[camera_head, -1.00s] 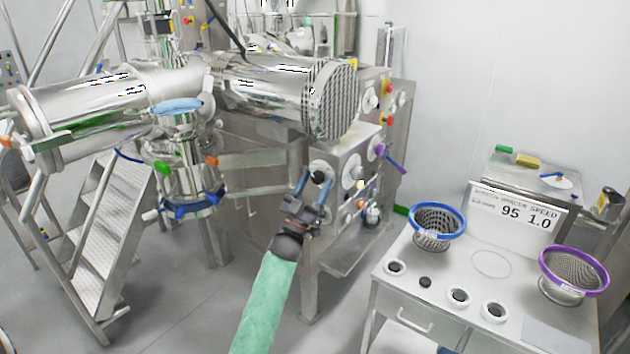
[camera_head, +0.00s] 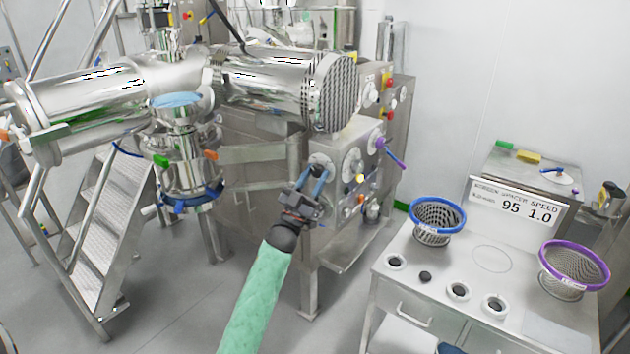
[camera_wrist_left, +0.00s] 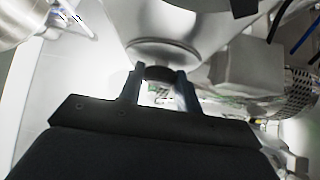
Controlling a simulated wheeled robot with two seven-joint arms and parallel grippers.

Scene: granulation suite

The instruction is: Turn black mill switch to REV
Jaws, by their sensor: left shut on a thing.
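The mill control panel (camera_head: 336,205) is a grey metal box under the mill's big steel cylinder. A pale round dial plate (camera_head: 320,158) is at its upper left. My left gripper (camera_head: 314,172), on a green-sleeved arm, has its fingertips at this plate. In the left wrist view, a dark knob, the black mill switch (camera_wrist_left: 160,73), sits between the two fingertips, in front of a pale round plate. The gripper is shut on it. The fingers largely cover the switch in the head view. Its pointing direction and any REV mark cannot be read. My right gripper is out of view.
At right, a bench (camera_head: 392,290) holds a blue-rimmed basket (camera_head: 438,216) and a purple-rimmed one (camera_head: 574,266). Metal steps (camera_head: 98,225) stand at left.

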